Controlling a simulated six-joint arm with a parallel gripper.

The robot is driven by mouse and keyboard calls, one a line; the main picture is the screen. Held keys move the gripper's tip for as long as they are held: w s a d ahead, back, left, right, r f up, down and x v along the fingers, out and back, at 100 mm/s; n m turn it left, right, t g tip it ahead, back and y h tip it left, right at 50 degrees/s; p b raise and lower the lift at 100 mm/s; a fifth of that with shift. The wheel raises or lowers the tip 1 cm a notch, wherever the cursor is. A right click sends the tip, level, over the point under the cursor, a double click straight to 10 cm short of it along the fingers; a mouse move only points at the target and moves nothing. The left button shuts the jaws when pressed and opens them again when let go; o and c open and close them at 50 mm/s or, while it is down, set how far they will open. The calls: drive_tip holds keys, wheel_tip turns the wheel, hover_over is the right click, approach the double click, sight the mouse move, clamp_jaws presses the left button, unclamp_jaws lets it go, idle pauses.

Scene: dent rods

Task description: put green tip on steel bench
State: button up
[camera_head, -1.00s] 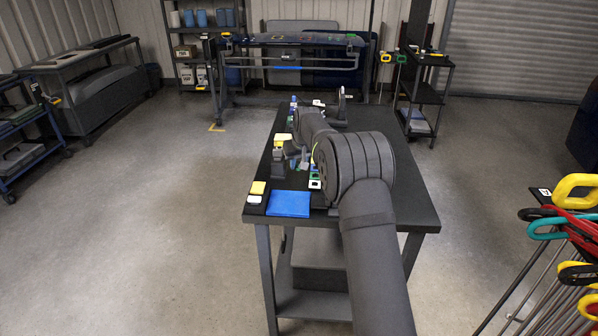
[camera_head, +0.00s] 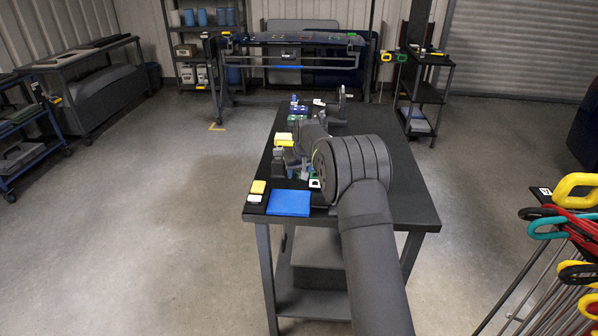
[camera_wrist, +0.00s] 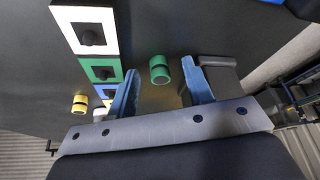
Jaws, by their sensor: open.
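The green tip (camera_wrist: 159,69) is a small green cylinder lying on a dark surface in the wrist view. It shows in the gap between the two fingers of my gripper (camera_wrist: 161,80). The fingers are apart and do not appear to touch it. In the head view my own arm hides much of the work area, and I cannot make out the green tip there. A black-topped table (camera_head: 400,207) stands under my arm; I cannot tell whether it is the steel bench.
A yellow tip (camera_wrist: 80,104) lies left of the gripper, beside coloured square plates with black knobs (camera_wrist: 98,70). A blue pad (camera_head: 289,203) lies at the table's front left. A rack of coloured-handled rods (camera_head: 570,225) stands at right. The table's right side is clear.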

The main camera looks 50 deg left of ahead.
sight(299, 173)
drive_tip(key=v, duration=1.2)
drive_tip(key=shift+r, duration=0.15)
drive_tip(key=x, duration=1.2)
drive_tip(key=shift+f, duration=0.3)
wheel_tip(299, 173, up, 3)
drive_tip(key=shift+f, duration=0.1)
drive_tip(key=shift+r, duration=0.7)
